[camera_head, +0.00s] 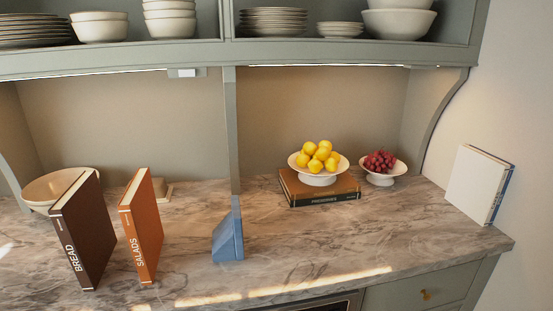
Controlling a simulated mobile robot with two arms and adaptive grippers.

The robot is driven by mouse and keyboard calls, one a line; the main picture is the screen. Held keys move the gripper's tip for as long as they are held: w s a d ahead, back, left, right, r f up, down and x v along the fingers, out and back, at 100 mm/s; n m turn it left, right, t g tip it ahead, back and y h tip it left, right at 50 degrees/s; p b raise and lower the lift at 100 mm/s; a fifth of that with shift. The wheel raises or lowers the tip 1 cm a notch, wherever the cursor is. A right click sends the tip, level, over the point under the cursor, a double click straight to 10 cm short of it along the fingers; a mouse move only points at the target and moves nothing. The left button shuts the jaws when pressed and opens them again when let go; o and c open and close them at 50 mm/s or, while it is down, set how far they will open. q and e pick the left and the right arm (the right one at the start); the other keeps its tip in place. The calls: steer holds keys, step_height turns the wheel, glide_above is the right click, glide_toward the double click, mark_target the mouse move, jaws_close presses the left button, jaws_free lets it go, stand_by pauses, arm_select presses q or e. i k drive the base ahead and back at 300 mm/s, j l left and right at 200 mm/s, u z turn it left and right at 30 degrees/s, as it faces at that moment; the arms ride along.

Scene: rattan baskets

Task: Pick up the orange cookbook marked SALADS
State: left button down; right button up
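The orange cookbook marked SALADS (148,228) stands upright on the marble counter in the left part of the head view. Its spine faces me, with the white lettering readable. It stands apart from the dark brown book marked BREAD (84,232) on its left, with a narrow gap between them. Neither of my grippers is in view.
A blue bookend (228,240) stands right of the orange book, with clear counter between. A cream bowl (48,190) is behind BREAD. Farther right are a lemon bowl on a flat book (320,198), a grape bowl (384,177) and a white book (474,184). Shelves hang above.

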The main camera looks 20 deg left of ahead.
mark_target(137, 207)
steer(key=u, duration=1.85)
